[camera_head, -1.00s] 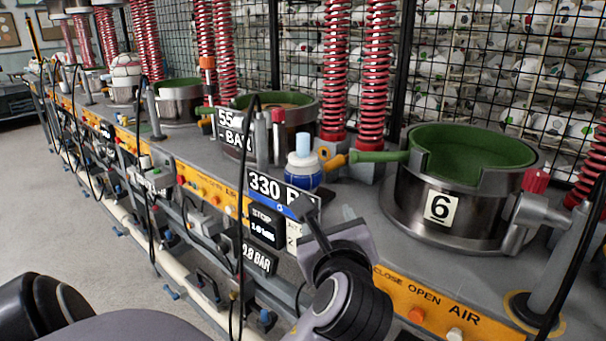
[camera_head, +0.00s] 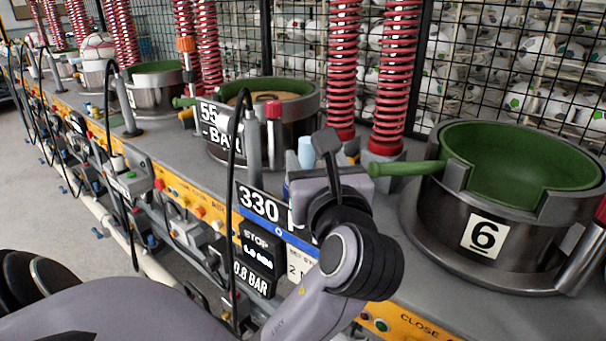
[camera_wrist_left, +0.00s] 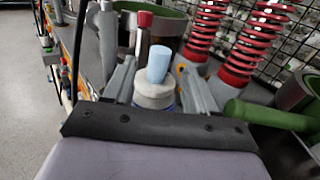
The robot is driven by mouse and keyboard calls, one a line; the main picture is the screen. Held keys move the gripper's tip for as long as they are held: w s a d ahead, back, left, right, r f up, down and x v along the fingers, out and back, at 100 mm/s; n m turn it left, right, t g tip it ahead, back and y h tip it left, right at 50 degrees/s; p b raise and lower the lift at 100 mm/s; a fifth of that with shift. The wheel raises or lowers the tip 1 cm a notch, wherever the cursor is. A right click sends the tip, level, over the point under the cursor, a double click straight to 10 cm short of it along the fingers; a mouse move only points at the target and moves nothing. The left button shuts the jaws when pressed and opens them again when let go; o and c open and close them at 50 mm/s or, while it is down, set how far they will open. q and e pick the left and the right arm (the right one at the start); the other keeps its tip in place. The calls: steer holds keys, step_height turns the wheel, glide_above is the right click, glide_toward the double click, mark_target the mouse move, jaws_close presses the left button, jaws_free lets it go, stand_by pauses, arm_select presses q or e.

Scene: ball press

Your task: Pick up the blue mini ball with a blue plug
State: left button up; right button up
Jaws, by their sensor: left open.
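The mini ball (camera_wrist_left: 152,95), white on top with a blue lower part, stands on the grey bench with a light blue plug (camera_wrist_left: 158,64) upright on it. In the head view the plug (camera_head: 305,151) shows just left of my left gripper (camera_head: 318,162), which hides most of the ball. In the left wrist view my left gripper (camera_wrist_left: 158,85) is open, with one finger on each side of the ball. I cannot tell whether the fingers touch it. The ball's lower part is hidden behind the gripper body. My right gripper is not in view.
A metal pot numbered 6 (camera_head: 485,235) with a green lining and handle (camera_head: 405,168) stands close on the right. Another pot (camera_head: 218,152) and a red-capped post (camera_head: 274,125) stand behind left. Red springs (camera_head: 343,70) rise behind. A black cable (camera_head: 233,150) hangs at the front.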

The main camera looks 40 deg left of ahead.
mark_target(305, 144)
arm_select(q)
steer(key=shift+b+x, duration=0.35)
steer(key=shift+x, duration=3.3)
steer(key=shift+f, duration=0.15)
jaws_close()
